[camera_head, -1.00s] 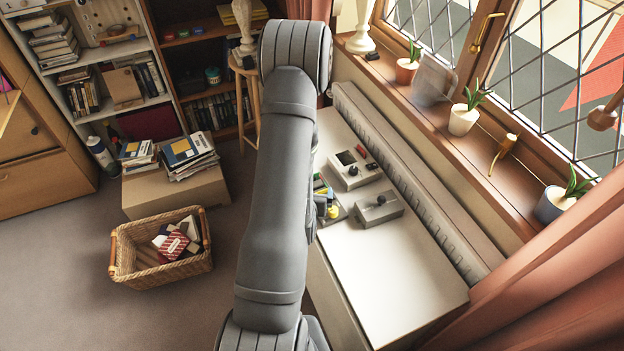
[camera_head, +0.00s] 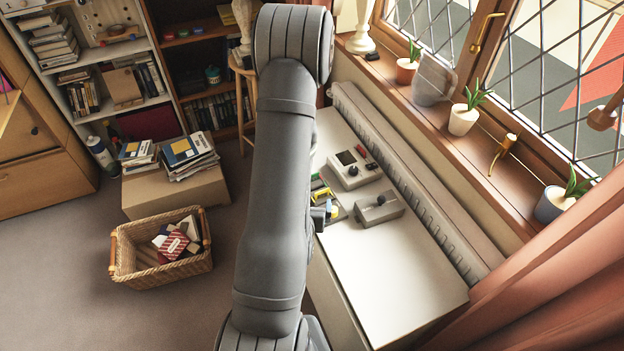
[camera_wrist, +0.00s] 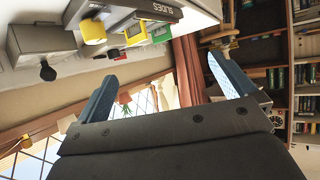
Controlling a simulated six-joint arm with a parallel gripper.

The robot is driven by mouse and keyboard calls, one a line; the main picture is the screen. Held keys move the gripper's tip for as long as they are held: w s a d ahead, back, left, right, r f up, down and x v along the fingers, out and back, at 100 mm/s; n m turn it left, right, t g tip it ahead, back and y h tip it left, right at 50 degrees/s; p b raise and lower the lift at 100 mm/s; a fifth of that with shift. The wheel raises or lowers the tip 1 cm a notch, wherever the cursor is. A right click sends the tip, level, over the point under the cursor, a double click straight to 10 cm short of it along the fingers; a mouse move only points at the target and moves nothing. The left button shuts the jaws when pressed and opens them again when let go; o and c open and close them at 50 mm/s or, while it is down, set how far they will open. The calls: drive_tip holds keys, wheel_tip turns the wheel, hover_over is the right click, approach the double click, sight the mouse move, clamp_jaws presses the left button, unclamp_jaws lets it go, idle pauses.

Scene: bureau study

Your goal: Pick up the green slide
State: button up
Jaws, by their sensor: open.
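In the head view, a green piece (camera_head: 321,193) shows at the left edge of the white tabletop (camera_head: 385,270), partly hidden by my arm. My gripper (camera_wrist: 163,88) is open, with nothing between its blue fingers, and apart from the slide.
A radiator (camera_head: 400,170) and a sill with potted plants (camera_head: 463,118) lie beyond. The front of the tabletop is clear. A wicker basket (camera_head: 135,282) stands on the floor.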

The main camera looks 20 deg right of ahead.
drive_tip(key=shift+v, duration=0.95)
drive_tip(key=c, duration=1.5)
drive_tip(key=shift+c, duration=0.2)
